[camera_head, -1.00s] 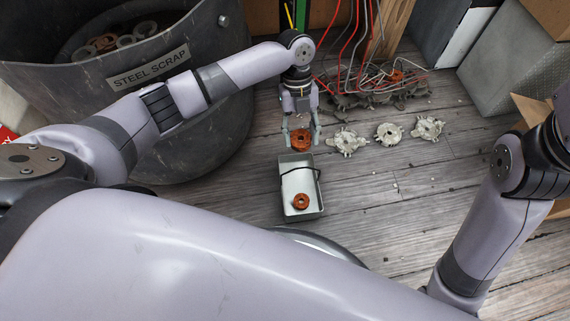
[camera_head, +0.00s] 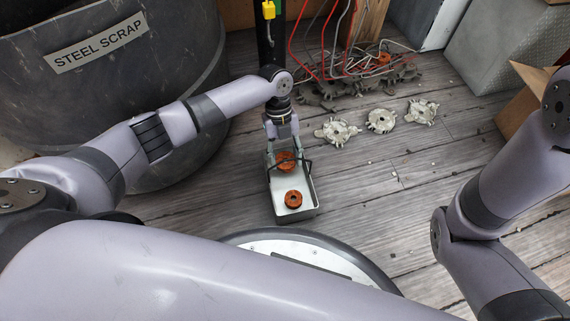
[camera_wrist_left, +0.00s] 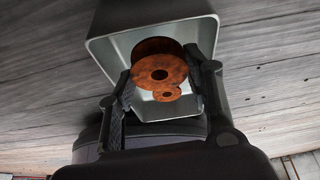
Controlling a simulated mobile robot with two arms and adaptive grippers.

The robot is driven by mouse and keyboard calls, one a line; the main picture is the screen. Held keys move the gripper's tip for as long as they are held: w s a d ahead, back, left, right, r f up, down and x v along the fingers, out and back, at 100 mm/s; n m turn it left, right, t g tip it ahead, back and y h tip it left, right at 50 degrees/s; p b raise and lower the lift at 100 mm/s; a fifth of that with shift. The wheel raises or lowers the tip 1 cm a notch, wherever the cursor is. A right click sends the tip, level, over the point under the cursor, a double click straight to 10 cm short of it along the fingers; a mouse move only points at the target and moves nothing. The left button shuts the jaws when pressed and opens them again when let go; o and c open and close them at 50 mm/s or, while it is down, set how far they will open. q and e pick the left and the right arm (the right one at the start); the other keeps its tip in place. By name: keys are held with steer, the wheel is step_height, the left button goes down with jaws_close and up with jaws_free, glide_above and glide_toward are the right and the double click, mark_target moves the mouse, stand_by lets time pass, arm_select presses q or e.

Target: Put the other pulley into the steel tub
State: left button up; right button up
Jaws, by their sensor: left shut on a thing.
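My left gripper (camera_head: 286,157) is shut on a rusty orange-brown pulley (camera_head: 286,164) above the far part of the rectangular steel tub (camera_head: 312,203). In the left wrist view, the held pulley (camera_wrist_left: 158,66) sits between the two fingers of the gripper (camera_wrist_left: 166,72), with the tub's grey inner wall (camera_wrist_left: 112,52) around and beyond it. A second rusty pulley (camera_head: 293,199) lies on the tub floor near its front end. It shows partly covered by the held one in the left wrist view (camera_wrist_left: 168,95). My right gripper is out of view.
A large dark bin labelled STEEL SCRAP (camera_head: 100,45) stands at the left. Several pale metal housings (camera_head: 381,120) lie right of the tub. Red and white wires and scrap (camera_head: 365,80) lie behind them. The floor (camera_head: 380,195) right of the tub is clear.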

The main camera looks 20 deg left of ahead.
mark_target(284, 156)
arm_select(q)
step_height(284, 156, down, 3)
steer(key=shift+f+b, duration=0.2)
steer(key=shift+b, duration=0.65)
steer(key=shift+f, duration=0.2)
steer(key=o, duration=1)
steer(key=shift+o, duration=0.2)
steer(key=shift+r, duration=0.1)
